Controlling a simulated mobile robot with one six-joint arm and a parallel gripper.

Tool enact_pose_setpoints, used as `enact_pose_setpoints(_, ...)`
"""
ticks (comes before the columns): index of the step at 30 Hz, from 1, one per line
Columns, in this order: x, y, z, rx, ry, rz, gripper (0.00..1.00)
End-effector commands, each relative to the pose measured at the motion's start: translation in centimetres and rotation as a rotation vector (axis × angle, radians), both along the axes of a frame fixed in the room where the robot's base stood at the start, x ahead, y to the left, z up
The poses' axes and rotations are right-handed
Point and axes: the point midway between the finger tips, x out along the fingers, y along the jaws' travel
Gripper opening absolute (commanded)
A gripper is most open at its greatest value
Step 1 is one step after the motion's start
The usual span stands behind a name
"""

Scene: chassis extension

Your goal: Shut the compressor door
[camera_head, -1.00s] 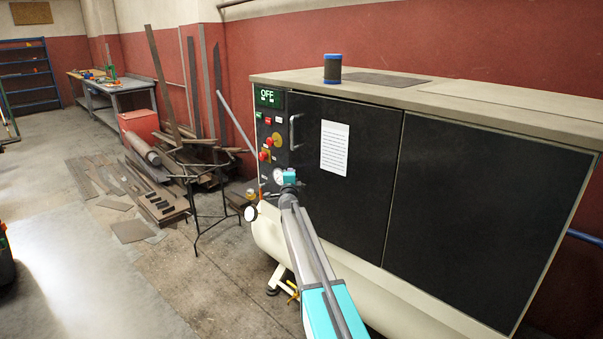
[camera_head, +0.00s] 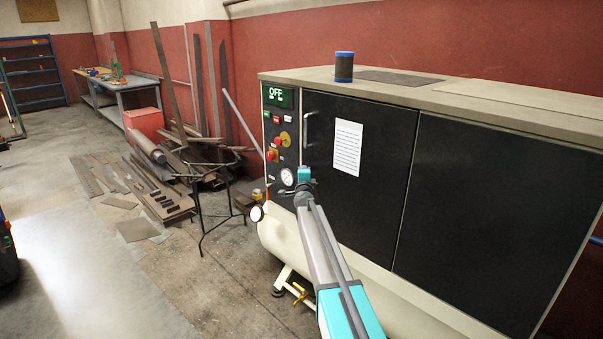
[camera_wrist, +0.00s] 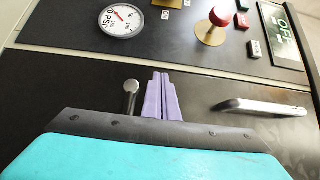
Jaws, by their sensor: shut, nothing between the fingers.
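The compressor door (camera_head: 382,170) is the black left panel of the compressor front, with a white paper sheet (camera_head: 347,147) on it. It looks flush or nearly so; I cannot tell whether a small gap remains. Its metal handle (camera_head: 308,128) is near its left edge and shows in the wrist view (camera_wrist: 262,107). My gripper (camera_wrist: 161,78) has its purple fingers together and empty. They are in front of the door's dark face, between the handle and a short metal peg (camera_wrist: 131,98). Contact with the door cannot be told. In the head view the fingers are hidden.
The control panel, left of the door, has a gauge (camera_head: 287,177), red buttons and a lit OFF display (camera_head: 277,96). A blue-rimmed cylinder (camera_head: 344,67) stands on the compressor top.

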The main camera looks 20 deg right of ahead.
Motion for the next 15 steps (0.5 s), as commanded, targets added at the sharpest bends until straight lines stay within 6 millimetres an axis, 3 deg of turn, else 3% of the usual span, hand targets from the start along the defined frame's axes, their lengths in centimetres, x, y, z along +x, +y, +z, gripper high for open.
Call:
enact_pose_setpoints(1, 0.1, -1.4, 0.7, -0.005, -0.009, -0.023, 0.00)
enact_pose_setpoints(6, 0.1, -1.2, 0.8, -0.005, -0.010, -0.022, 0.00)
enact_pose_setpoints(15, -1.0, 1.4, 0.9, -0.004, -0.007, -0.012, 0.00)
